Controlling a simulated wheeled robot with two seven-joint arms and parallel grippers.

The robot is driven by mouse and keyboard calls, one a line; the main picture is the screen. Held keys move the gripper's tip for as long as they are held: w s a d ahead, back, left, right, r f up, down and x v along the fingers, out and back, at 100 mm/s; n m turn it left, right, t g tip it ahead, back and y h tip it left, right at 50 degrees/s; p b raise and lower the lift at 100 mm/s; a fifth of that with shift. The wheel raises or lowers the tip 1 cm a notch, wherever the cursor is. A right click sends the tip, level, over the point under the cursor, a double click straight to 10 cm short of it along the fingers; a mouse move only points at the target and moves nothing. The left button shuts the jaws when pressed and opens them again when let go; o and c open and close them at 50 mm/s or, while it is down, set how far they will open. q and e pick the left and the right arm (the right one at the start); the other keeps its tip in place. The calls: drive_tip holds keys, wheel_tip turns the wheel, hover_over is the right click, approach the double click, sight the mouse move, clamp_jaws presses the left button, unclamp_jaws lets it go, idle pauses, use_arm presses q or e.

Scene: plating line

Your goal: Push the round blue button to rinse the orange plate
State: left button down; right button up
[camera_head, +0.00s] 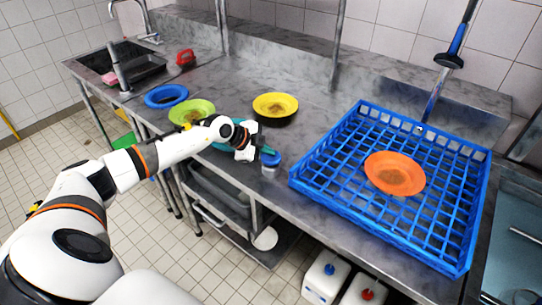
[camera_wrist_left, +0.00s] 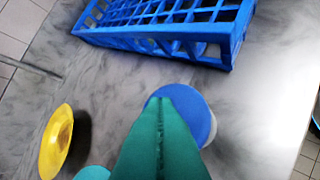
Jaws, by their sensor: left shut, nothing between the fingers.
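The round blue button (camera_head: 271,158) sits on a pale base at the front edge of the steel counter. In the left wrist view the blue button (camera_wrist_left: 197,118) shows just beyond my fingertips, which cover part of it. My left gripper (camera_wrist_left: 160,110) has green fingers pressed together with nothing between them. In the head view my left gripper (camera_head: 262,152) is right at the button; I cannot tell whether it touches. The orange plate (camera_head: 395,173), with a brown stain in its middle, lies in the blue rack (camera_head: 331,140). My right gripper is not in view.
A yellow plate (camera_head: 275,105), a green plate (camera_head: 192,111) and a blue plate (camera_head: 166,96) lie on the counter (camera_head: 330,95) to the left and behind. A sprayer (camera_head: 449,61) hangs behind the rack. Two white canisters (camera_head: 325,277) stand below the counter.

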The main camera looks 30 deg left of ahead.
sight(267, 157)
use_arm(q)
drive_tip(key=shift+f, duration=0.7)
idle(0.3)
idle(0.3)
drive_tip(key=shift+r+p, duration=1.2)
drive_tip(key=shift+r, duration=0.05)
wheel_tip(267, 157, up, 5)
drive_tip(key=p, duration=0.6)
drive_tip(key=shift+r, duration=0.1)
